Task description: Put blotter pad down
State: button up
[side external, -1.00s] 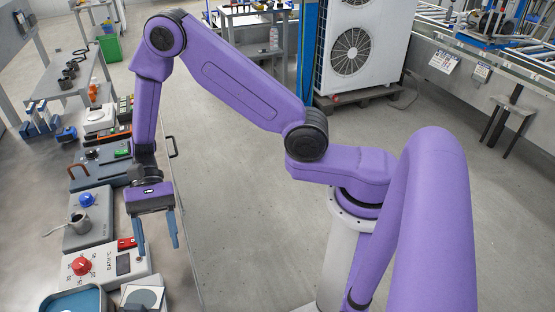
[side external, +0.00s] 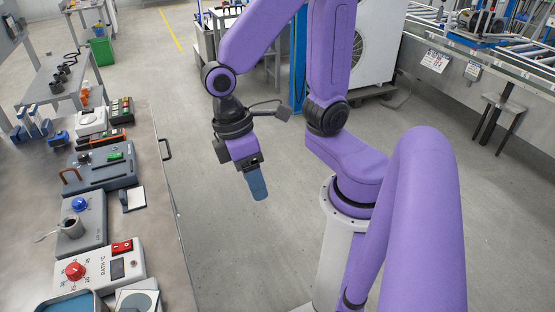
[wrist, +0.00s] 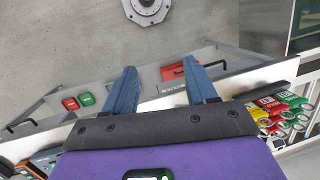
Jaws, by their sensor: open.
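A small white pad with a dark upright part (side external: 131,198), which looks like the blotter pad, lies on the bench near its right edge, beside the grey station with a blue knob. My gripper (side external: 257,188) is up and to the right of it, over the floor beyond the bench edge, well apart from the pad. In the wrist view my gripper's (wrist: 162,82) two blue fingers stand apart with nothing between them. The pad is not recognisable in the wrist view.
The grey bench (side external: 160,245) carries a blue-knob station (side external: 82,222), a white bath controller (side external: 97,270) with a red knob, and a blue-filled tray (side external: 72,303). A white square with a grey disc (side external: 138,301) lies at the front. Open floor (side external: 225,250) lies right of the bench.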

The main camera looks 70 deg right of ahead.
jog(key=s+d+n+t, duration=0.1)
jog(key=s+d+r+n+t, duration=0.1)
jog(key=n, duration=0.1)
jog(key=s+d+n+t, duration=0.1)
jog(key=d, duration=0.1)
jog(key=shift+s+d+r, duration=0.1)
jog(key=shift+s+r, duration=0.1)
jog(key=shift+r, duration=0.2)
dwell(1.9)
